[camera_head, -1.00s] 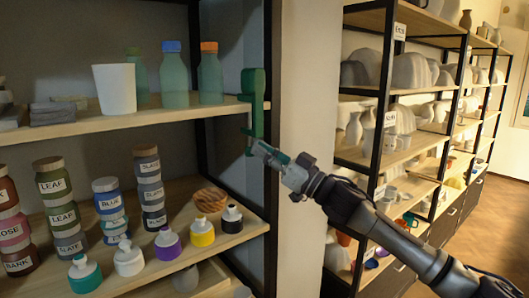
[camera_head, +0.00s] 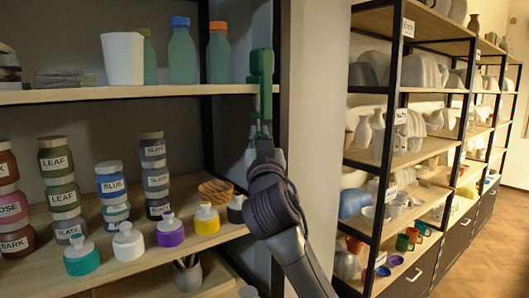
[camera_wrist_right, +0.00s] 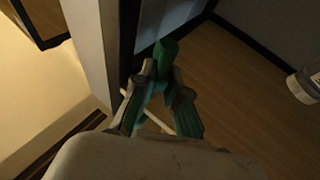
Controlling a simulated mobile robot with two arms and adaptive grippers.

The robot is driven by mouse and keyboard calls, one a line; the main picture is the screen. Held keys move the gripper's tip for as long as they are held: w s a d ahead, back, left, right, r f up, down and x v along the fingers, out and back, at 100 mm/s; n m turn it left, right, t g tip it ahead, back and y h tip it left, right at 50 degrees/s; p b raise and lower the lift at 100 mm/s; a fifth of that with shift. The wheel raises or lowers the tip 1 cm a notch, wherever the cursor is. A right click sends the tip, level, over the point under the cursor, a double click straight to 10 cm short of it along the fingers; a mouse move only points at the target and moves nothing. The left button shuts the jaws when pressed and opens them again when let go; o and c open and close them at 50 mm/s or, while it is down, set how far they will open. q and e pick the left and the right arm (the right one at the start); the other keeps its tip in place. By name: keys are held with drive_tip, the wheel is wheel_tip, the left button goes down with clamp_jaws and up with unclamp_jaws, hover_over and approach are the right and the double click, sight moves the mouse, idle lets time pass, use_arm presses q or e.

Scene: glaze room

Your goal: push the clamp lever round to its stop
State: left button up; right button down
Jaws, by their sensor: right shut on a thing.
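A green clamp (camera_head: 261,70) grips the right end of the upper shelf board, beside the black post. Its lower part and lever are largely hidden behind my right gripper (camera_head: 261,134), which reaches up from below. In the right wrist view, the right gripper (camera_wrist_right: 163,72) has its fingers closed around a green end of the clamp lever (camera_wrist_right: 165,48). How far round the lever stands cannot be told. My left gripper is not in view.
The upper shelf (camera_head: 130,95) holds a white cup (camera_head: 123,59) and bottles. The lower shelf (camera_head: 150,250) holds labelled jars, squeeze bottles and a wooden bowl (camera_head: 216,191) close left of my arm. A pale wall edge (camera_head: 312,120) stands right of the clamp.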

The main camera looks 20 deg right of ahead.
drive_tip(key=m+g+h+b, duration=0.1)
drive_tip(key=h, duration=0.2)
drive_tip(key=a+m+g+h+b, duration=0.1)
drive_tip(key=m+h+b, duration=0.1)
drive_tip(key=h, duration=0.1)
drive_tip(key=m+g+h+b, duration=0.1)
drive_tip(key=m+h+b, duration=0.1)
drive_tip(key=h, duration=0.1)
drive_tip(key=shift+w+a+r, duration=0.1)
drive_tip(key=shift+w+a, duration=0.2)
drive_tip(key=shift+a, duration=0.05)
drive_tip(key=shift+r+g, duration=0.15)
drive_tip(key=shift+g, duration=0.25)
drive_tip(key=c, duration=1.5)
unclamp_jaws()
drive_tip(key=shift+w, duration=0.1)
drive_tip(key=v, duration=0.7)
drive_tip(key=shift+a+f, duration=0.1)
drive_tip(key=shift+f, duration=0.25)
